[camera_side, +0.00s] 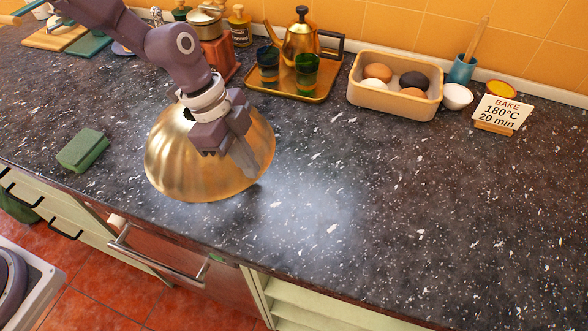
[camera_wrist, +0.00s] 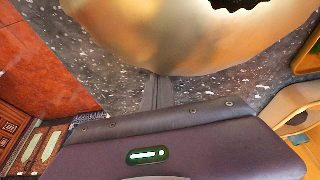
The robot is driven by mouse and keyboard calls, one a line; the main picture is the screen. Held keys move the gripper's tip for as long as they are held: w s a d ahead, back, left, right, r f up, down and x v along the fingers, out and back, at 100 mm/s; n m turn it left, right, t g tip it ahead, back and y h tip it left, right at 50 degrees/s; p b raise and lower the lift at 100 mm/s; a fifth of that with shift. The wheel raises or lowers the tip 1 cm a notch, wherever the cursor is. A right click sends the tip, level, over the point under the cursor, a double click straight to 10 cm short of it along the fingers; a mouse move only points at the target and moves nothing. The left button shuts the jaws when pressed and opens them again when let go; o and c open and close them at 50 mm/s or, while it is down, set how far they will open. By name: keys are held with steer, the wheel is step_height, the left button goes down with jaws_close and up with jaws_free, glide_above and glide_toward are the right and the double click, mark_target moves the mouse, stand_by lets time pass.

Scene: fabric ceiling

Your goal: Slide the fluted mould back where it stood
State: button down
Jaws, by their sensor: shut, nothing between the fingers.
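The fluted mould (camera_side: 180,160) is a shiny gold dome with ribbed sides. It stands on the dark speckled counter near the front edge in the side view, with a dark hole in its top. In the wrist view the mould (camera_wrist: 190,45) fills the top middle. My gripper (camera_side: 252,172) is shut and empty, its fingers pointing down at the right side of the mould. In the wrist view its fingertips (camera_wrist: 157,80) meet the mould's lower rim in the picture. I cannot tell whether they touch it. My gripper hides part of the mould in the side view.
A green sponge (camera_side: 83,150) lies left of the mould. Behind it are a gold tray (camera_side: 322,88) with a kettle and glasses, and a beige bin (camera_side: 390,102) of eggs. A recipe card (camera_side: 502,112) stands at the back right. The counter to the right is clear.

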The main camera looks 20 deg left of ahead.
steer(key=a, duration=0.5)
steer(key=shift+s, duration=0.15)
